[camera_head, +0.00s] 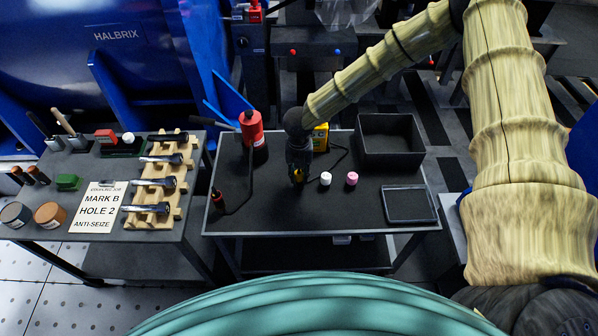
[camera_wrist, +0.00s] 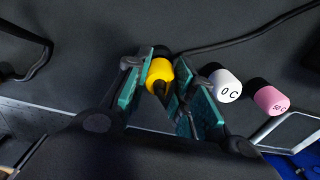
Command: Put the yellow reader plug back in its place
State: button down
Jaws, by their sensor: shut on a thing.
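My gripper (camera_wrist: 163,92) is shut on the yellow reader plug (camera_wrist: 160,72), which sits between the two teal finger pads. In the head view the gripper (camera_head: 298,172) points down over the middle of the dark table, with a bit of yellow at its tips. A yellow device (camera_head: 320,137), perhaps the reader, stands just behind the gripper, with a black cable beside it. The gripper hides part of it. Whether the plug touches the table I cannot tell.
A white cap marked 0 C (camera_wrist: 228,86) and a pink one marked 50 C (camera_wrist: 270,100) stand right of the gripper. A black bin (camera_head: 391,165), a flat tray (camera_head: 410,217) and a red bottle-like tool (camera_head: 252,132) share the table (camera_head: 290,222). A second table (camera_head: 170,228) stands left.

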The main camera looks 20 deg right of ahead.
aim_at(299, 172)
jog(key=shift+f+b, duration=0.35)
jog(key=shift+f, duration=0.7)
jog(key=c, duration=1.1)
grip_release()
jog(key=shift+r, duration=0.15)
notch_tip(299, 172, up, 12)
jog(key=shift+f, duration=0.1)
